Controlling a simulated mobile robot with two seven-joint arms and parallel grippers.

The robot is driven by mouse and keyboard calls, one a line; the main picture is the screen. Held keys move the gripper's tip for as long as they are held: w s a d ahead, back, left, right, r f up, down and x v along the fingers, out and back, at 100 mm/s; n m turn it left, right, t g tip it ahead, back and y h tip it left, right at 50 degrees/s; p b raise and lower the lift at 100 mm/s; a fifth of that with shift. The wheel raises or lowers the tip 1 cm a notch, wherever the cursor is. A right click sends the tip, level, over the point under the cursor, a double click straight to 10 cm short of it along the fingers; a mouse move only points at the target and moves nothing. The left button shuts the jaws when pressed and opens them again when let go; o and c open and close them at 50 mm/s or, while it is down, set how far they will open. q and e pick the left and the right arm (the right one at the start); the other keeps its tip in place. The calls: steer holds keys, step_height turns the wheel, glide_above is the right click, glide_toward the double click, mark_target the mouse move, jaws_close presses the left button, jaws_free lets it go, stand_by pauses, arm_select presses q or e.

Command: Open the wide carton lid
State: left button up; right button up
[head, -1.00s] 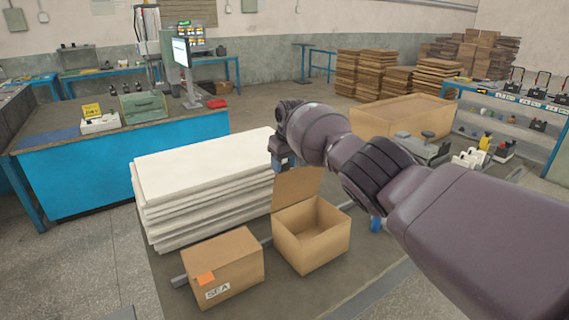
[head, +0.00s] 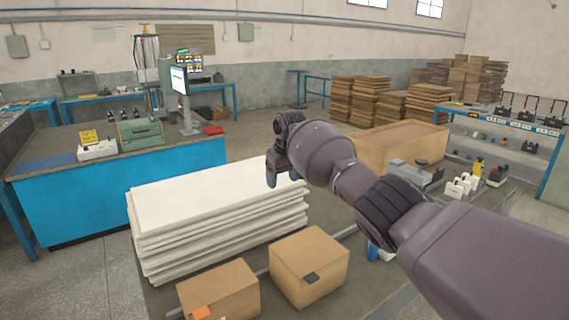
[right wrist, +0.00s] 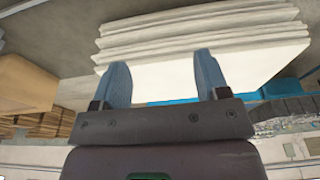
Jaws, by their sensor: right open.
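My right gripper (head: 283,178) is above the far right end of a white sheet stack, up and behind the cartons, touching neither. In the right wrist view its two blue-grey fingers (right wrist: 162,75) are wide apart with nothing between them. My left gripper is out of view.
The white sheet stack (head: 215,205) lies behind the cartons. A large brown carton (head: 405,143) stands behind my right arm. A blue workbench (head: 120,190) is at left and a blue-framed shelf (head: 500,125) at right. Cardboard piles (head: 360,100) stand at the back.

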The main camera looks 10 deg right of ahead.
steer(key=v, duration=0.4)
steer(key=shift+r, duration=0.2)
